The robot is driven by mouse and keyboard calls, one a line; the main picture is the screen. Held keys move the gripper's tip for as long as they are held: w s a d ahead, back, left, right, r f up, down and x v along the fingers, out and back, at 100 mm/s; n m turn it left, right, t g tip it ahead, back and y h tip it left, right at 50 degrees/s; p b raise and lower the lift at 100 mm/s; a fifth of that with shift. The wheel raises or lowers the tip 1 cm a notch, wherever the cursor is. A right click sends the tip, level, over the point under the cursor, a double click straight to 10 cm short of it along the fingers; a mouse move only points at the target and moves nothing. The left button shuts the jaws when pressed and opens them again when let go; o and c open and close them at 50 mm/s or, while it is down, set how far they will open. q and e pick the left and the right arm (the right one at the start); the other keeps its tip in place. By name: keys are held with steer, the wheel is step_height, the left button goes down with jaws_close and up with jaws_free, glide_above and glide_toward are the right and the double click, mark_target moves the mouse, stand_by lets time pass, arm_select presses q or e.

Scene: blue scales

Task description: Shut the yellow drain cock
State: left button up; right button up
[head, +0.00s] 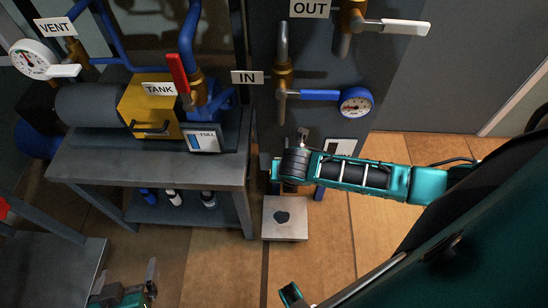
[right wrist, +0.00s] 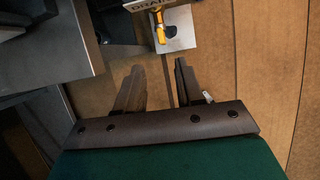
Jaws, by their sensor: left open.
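The yellow drain cock (right wrist: 160,34) shows at the top of the right wrist view, under a partly cut-off drain label (right wrist: 150,4). In the head view my right arm hides it. My right gripper (right wrist: 158,72) is open and empty. Its two dark fingers point towards the cock, which lies beyond their tips with a gap between. In the head view my left gripper (head: 125,283) is at the bottom left, open and empty, well away from the cock.
A pale floor plate (head: 285,231) with a dark spot lies below the cock. A grey bench (head: 80,170) carries the tank and pipes at left. The IN valve's blue handle (head: 318,95) and a gauge (head: 355,102) are above my right arm. Wooden floor is clear at right.

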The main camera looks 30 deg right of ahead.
steer(key=b+x, duration=0.5)
steer(key=x, duration=0.7)
steer(key=shift+d+f, duration=0.15)
steer(key=shift+d, duration=0.1)
steer(key=shift+w+f, duration=0.15)
steer(key=shift+f, duration=0.05)
steer(key=shift+d, duration=0.1)
jaws_close()
